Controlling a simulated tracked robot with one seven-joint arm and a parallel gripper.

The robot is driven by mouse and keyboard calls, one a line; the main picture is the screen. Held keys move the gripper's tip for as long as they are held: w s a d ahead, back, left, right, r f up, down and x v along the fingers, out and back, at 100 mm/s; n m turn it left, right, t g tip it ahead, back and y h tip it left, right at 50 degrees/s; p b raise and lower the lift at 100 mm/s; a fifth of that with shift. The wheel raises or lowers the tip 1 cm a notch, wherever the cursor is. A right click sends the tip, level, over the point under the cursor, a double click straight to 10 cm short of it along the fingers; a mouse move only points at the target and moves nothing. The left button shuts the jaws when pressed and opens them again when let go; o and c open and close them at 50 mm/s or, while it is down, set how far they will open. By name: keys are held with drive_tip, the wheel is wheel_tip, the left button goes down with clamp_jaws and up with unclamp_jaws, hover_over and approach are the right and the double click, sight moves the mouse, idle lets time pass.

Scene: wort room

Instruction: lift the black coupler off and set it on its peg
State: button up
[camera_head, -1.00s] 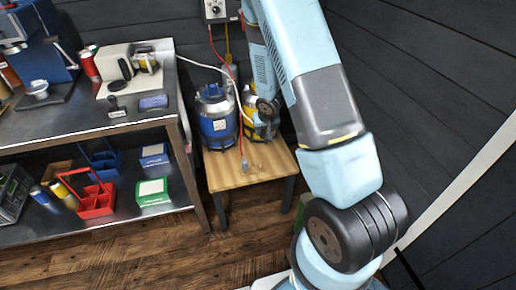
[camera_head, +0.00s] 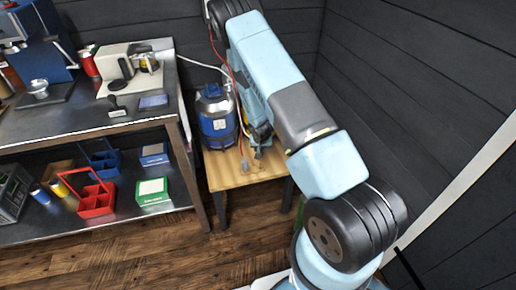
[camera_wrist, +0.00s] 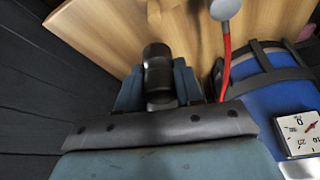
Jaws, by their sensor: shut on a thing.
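The black coupler (camera_wrist: 157,62) is between the two teal fingers of my gripper (camera_wrist: 158,88) in the wrist view. My gripper is shut on it. Bare wood of the small table shows beyond the coupler in that view. In the head view my gripper (camera_head: 262,138) is low over the right part of the wooden table (camera_head: 228,177), and my arm hides most of that side. The coupler cannot be made out there. I cannot pick out its peg with certainty.
A blue keg (camera_head: 217,122) stands on the table left of my gripper; it also shows in the wrist view (camera_wrist: 262,104). A red hose (camera_wrist: 227,62) with a grey end (camera_wrist: 225,9) hangs close by. A dark wall (camera_head: 415,75) is at right. A metal bench (camera_head: 95,115) stands left.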

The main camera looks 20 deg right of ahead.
hover_over(261, 162)
drive_tip(key=shift+w+f, duration=0.15)
drive_tip(key=shift+f, duration=0.95)
drive_tip(key=shift+w+f, duration=0.15)
drive_tip(key=shift+f, duration=0.9)
drive_tip(key=shift+s+a+f, duration=0.1)
drive_tip(key=shift+s+f, duration=0.1)
drive_tip(key=shift+f, duration=0.15)
drive_tip(key=shift+f, duration=1.3)
idle(1.0)
drive_tip(key=o, duration=1.2)
drive_tip(key=shift+o, duration=0.3)
drive_tip(key=o, duration=0.5)
